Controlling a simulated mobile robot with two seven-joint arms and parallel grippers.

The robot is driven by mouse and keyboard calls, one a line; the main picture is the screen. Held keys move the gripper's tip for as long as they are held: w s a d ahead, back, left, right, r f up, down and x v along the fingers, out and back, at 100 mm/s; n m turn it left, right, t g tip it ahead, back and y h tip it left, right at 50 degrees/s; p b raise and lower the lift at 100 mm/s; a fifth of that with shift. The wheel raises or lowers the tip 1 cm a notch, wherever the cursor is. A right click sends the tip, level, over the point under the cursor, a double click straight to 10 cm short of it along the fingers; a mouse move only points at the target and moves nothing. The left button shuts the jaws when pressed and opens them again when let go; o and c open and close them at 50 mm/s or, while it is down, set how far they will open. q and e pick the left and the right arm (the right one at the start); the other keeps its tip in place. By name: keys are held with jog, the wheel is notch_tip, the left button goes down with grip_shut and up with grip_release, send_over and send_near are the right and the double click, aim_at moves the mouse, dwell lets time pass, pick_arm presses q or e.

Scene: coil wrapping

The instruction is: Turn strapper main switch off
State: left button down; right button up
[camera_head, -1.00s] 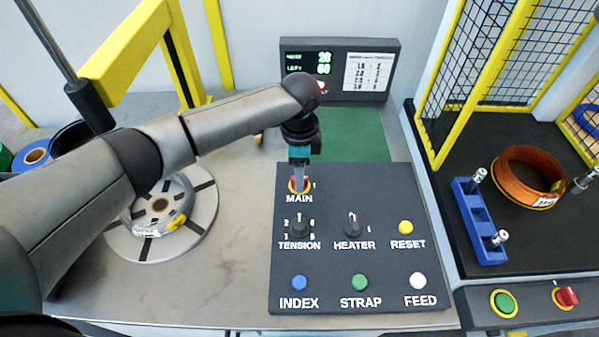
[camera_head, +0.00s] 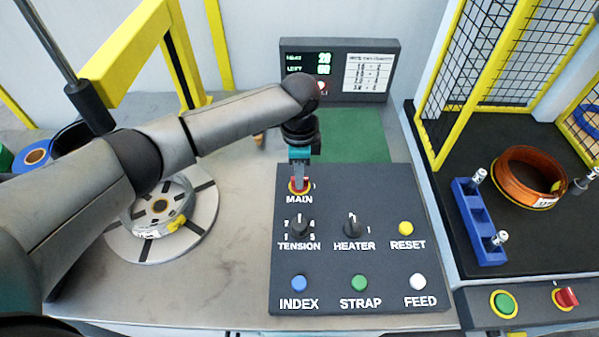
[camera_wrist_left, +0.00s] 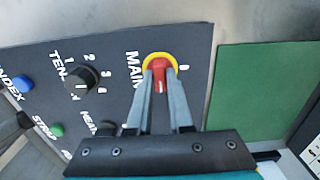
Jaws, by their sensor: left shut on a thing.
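The strapper main switch (camera_head: 300,186) is a red knob on a yellow ring, above the word MAIN on the dark control panel (camera_head: 385,190). In the left wrist view the red knob (camera_wrist_left: 160,78) lies between the fingertips, with its yellow ring showing around it. My left gripper (camera_head: 299,177) reaches down onto the switch from above. It also shows in the left wrist view (camera_wrist_left: 160,85), with both fingers closed on the knob. The fingers partly hide the switch in the head view. My right gripper is not in view.
The panel also carries the TENSION knob (camera_head: 300,226), the HEATER knob (camera_head: 353,226) and several push buttons. A display box (camera_head: 338,70) stands behind. A turntable (camera_head: 205,215) with a wrapped coil is at left. A fenced station with a copper coil (camera_head: 530,177) is at right.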

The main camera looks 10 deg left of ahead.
pick_arm(q)
jog(key=n+p, duration=0.3)
jog(key=p, duration=0.1)
jog(key=n+p, duration=0.3)
jog(key=p, duration=0.2)
jog(key=shift+s+r+n, duration=0.1)
jog(key=shift+r+n, duration=0.1)
jog(key=shift+n, duration=0.2)
jog(key=shift+n+p, duration=0.35)
jog(key=shift+n, duration=0.05)
jog(key=n+p, duration=0.3)
jog(key=n, duration=0.1)
jog(key=shift+d+f+n, duration=0.1)
jog(key=shift+n, duration=0.2)
jog(key=n+p, duration=0.1)
jog(key=n, duration=0.2)
jog(key=shift+n+p, duration=0.55)
jog(key=shift+n, duration=0.75)
jog(key=c, duration=0.8)
grip_release()
jog(key=shift+f, duration=0.1)
